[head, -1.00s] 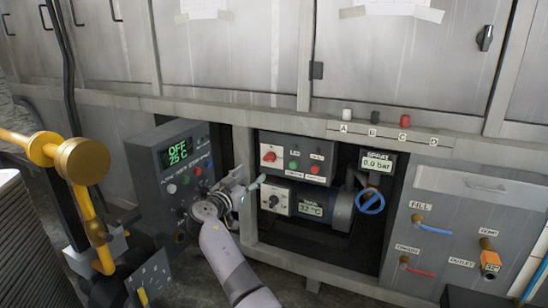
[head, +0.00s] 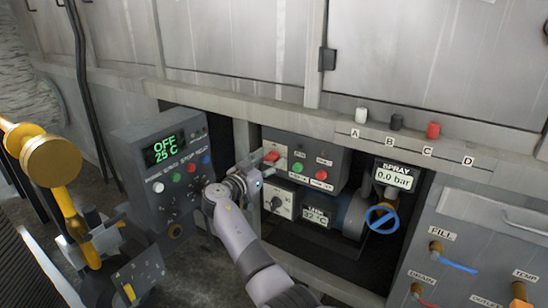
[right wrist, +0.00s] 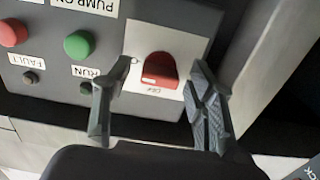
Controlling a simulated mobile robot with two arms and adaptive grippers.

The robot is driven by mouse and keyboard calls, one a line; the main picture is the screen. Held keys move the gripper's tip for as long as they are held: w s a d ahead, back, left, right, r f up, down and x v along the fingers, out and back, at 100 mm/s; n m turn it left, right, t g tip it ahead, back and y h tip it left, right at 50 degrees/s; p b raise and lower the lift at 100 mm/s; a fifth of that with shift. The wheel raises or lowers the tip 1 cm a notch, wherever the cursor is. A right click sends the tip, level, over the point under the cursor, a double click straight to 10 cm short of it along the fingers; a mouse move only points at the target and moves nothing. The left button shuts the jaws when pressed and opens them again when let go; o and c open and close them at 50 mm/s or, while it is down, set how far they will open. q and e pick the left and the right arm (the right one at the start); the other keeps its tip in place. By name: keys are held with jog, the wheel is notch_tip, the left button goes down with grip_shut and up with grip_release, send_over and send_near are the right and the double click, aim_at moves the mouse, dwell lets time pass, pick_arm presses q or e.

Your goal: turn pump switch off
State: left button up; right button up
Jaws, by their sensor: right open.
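The pump switch is a red knob (head: 271,156) on a white plate at the upper left of the grey pump box in the head view. In the right wrist view the red switch (right wrist: 160,72) shows upside down on its white plate (right wrist: 175,45), with a label at its edge that seems to read OFF. My right gripper (head: 259,170) is open in front of the box. Its two fingers stand on either side of the switch in the wrist view, with a gap on both sides. Contact is not visible. My left gripper is not in view.
Green (head: 298,168) and red (head: 321,175) buttons sit right of the switch. A control panel showing OFF and 25 C (head: 165,150) stands to the left. A grey ledge (head: 290,115) runs above. A blue handwheel (head: 381,219) is at right.

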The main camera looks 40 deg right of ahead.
jog(key=shift+a, duration=0.1)
jog(key=shift+c, duration=0.7)
jog(key=c, duration=1)
